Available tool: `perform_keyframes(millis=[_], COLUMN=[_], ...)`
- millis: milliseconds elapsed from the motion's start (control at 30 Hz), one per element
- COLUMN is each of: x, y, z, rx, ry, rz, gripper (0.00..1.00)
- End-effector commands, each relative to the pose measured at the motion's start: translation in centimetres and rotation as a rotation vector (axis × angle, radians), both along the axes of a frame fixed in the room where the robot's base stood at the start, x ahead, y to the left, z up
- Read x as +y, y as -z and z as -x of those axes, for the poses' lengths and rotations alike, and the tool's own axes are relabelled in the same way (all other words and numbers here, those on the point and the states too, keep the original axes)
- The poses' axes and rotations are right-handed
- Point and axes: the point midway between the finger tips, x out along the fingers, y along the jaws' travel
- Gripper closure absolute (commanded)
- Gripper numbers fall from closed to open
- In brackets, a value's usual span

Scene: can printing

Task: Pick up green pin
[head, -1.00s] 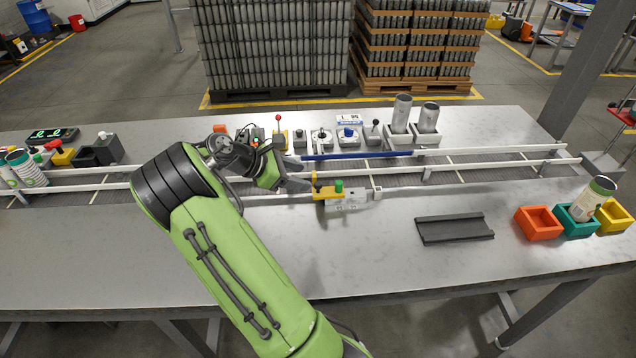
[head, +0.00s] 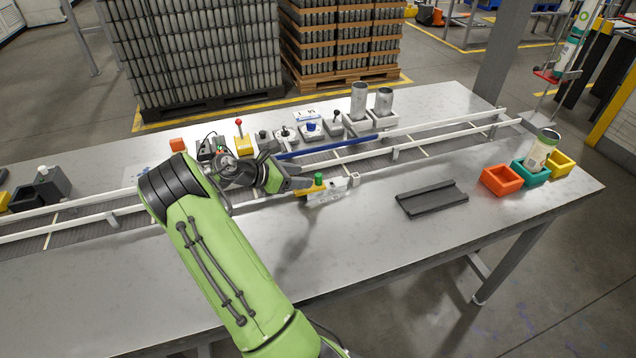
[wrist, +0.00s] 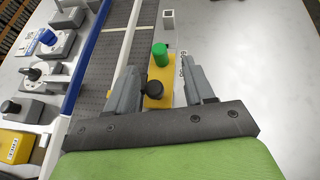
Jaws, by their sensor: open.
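The green pin (head: 319,179) stands upright on a yellow block (head: 305,190) at the near side of the conveyor. In the wrist view the green pin (wrist: 160,54) shows just beyond my fingertips, with a black knob (wrist: 153,88) nearer on the same yellow strip. My gripper (head: 296,176) is open and empty. In the wrist view my gripper (wrist: 163,80) has its two grey fingers spread, one on each side of the yellow strip. The fingers do not visibly touch the pin.
A conveyor with white rails (head: 420,133) runs behind the pin. Several controls, including a red-knobbed lever (head: 240,140), line its far side. A dark tray (head: 432,199) and orange (head: 500,181), teal and yellow bins stand to the right. The front table is clear.

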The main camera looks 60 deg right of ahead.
Motion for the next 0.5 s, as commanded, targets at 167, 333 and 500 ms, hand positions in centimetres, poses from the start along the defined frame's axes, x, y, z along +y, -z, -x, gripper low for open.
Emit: perform_keyframes(millis=[167, 333, 500], x=[-2.6, -3.7, -3.7], y=[1.7, 2.2, 2.2], z=[1.8, 2.4, 2.4], rx=[0.001, 0.000, 0.000], ry=[0.005, 0.001, 0.001], rz=[-0.001, 0.000, 0.000], gripper=[0.47, 0.47, 0.48])
